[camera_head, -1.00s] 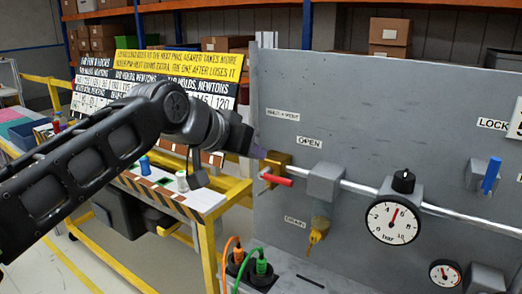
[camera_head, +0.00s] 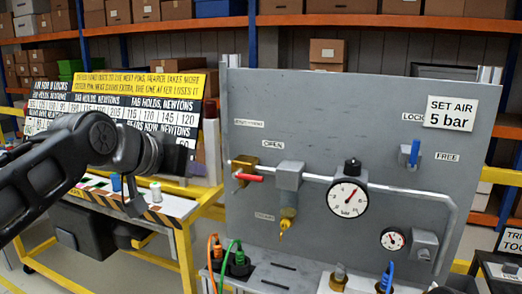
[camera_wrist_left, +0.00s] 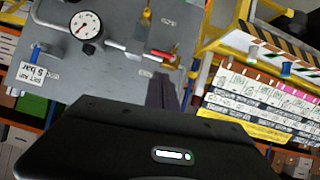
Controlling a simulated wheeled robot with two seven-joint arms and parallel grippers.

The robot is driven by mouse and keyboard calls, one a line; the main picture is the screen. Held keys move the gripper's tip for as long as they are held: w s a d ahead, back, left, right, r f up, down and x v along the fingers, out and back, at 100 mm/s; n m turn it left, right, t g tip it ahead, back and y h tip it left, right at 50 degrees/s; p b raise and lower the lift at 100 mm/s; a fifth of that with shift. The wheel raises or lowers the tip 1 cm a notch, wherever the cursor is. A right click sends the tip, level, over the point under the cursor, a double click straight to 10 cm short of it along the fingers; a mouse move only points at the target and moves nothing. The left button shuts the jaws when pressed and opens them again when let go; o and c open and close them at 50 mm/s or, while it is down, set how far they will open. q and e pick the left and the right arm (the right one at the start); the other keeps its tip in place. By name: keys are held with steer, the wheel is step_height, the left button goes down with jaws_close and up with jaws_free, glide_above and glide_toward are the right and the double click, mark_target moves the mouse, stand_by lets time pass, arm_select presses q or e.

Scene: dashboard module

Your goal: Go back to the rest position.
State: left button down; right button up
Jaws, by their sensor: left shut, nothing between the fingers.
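My left arm comes in from the left in the head view, dark and bent. Its gripper (camera_head: 188,157) is in front of the sign board, left of the grey panel (camera_head: 330,110), clear of the red-handled valve (camera_head: 247,176). In the left wrist view the two dark fingers (camera_wrist_left: 162,92) are together, with nothing between them. There the red-handled valve (camera_wrist_left: 160,54) is beyond the fingertips, apart from them. My right gripper is in neither view.
The panel carries a pressure gauge (camera_head: 347,197), a smaller gauge (camera_head: 392,239), a blue-handled lock (camera_head: 414,153) and a "SET AIR 5 bar" sign (camera_head: 451,113). A yellow-framed bench (camera_head: 185,245) stands below the arm. Shelves with boxes are behind.

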arm_select(q)
steer(key=w+d+f+n, duration=0.1)
steer(key=w+d+f, duration=0.15)
steer(key=f, duration=0.35)
steer(key=w+d+f, duration=0.2)
steer(key=w+f, duration=0.2)
steer(key=f, duration=0.3)
step_height(320, 180, down, 24)
steer(key=s+d+n+g, duration=0.2)
steer(key=s, duration=0.1)
steer(key=s+f+n+g, duration=0.1)
steer(key=s+f+g, duration=0.1)
steer(key=s+f, duration=0.5)
steer(key=s+f+g, duration=0.1)
steer(key=s+f, duration=0.3)
steer(key=f, duration=0.7)
steer(key=s+f+g, duration=0.2)
steer(key=s+f, duration=0.4)
steer(key=s, duration=0.4)
steer(key=s+f+n+g, duration=0.1)
steer(key=s+f+g, duration=0.2)
steer(key=s+f, duration=0.4)
steer(key=s, duration=0.3)
steer(key=shift+s+a+y, duration=0.2)
steer(key=shift+s+y, duration=0.1)
steer(key=shift+s, duration=0.05)
